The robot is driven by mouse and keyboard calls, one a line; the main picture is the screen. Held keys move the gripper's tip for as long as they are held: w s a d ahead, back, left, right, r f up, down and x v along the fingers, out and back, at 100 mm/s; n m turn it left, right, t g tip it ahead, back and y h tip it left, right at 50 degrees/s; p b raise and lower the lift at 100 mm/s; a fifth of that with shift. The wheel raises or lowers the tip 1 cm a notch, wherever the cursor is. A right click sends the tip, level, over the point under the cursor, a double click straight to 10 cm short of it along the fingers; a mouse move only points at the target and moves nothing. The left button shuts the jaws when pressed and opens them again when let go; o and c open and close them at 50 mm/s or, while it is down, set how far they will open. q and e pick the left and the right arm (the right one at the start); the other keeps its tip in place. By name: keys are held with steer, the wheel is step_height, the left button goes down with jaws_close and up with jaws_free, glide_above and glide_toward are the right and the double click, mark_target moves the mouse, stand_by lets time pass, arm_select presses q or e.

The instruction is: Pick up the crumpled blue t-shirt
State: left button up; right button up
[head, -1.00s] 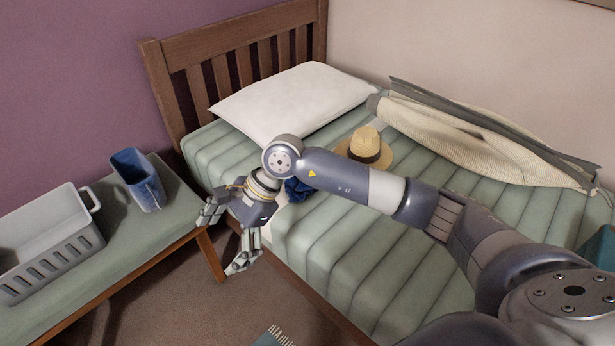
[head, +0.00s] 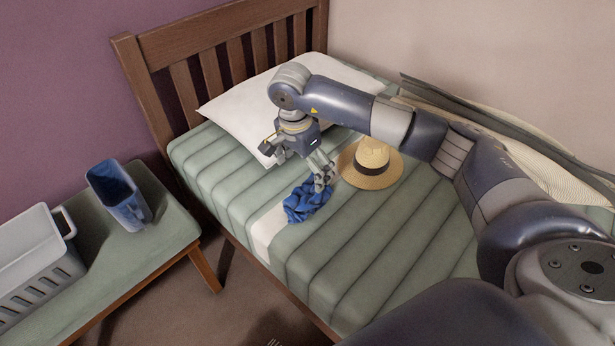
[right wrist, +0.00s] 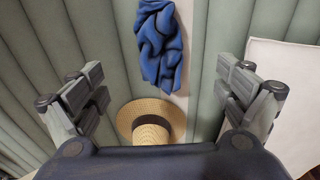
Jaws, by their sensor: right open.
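The crumpled blue t-shirt (head: 305,206) lies in a small heap on the green striped bed (head: 350,265), near its front edge. My right gripper (head: 299,165) is open and empty above the bed, just behind the t-shirt on the pillow side. One of its fingers overlaps the t-shirt's far edge in the head view; I cannot tell whether they touch. In the right wrist view the t-shirt (right wrist: 160,42) lies at the top centre, ahead of the open fingers. My left gripper is not in view.
A straw hat (head: 370,165) sits on the bed right of the t-shirt, close to my right gripper. A white pillow (head: 235,108) lies behind. A bench at left holds a grey basket (head: 30,265) and a blue container (head: 120,195). The bed's front is clear.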

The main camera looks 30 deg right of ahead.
mark_target(307, 187)
steer(key=f, duration=0.6)
steer(key=shift+d, duration=0.35)
steer(key=shift+f, duration=0.3)
steer(key=f, duration=0.3)
steer(key=shift+d+f+b, duration=0.3)
steer(key=shift+b, duration=0.1)
steer(key=shift+w+f, duration=0.15)
steer(key=shift+f, duration=0.05)
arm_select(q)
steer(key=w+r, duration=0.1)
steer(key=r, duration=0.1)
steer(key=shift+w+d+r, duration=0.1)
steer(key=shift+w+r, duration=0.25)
arm_select(e)
steer(key=c, duration=1.3)
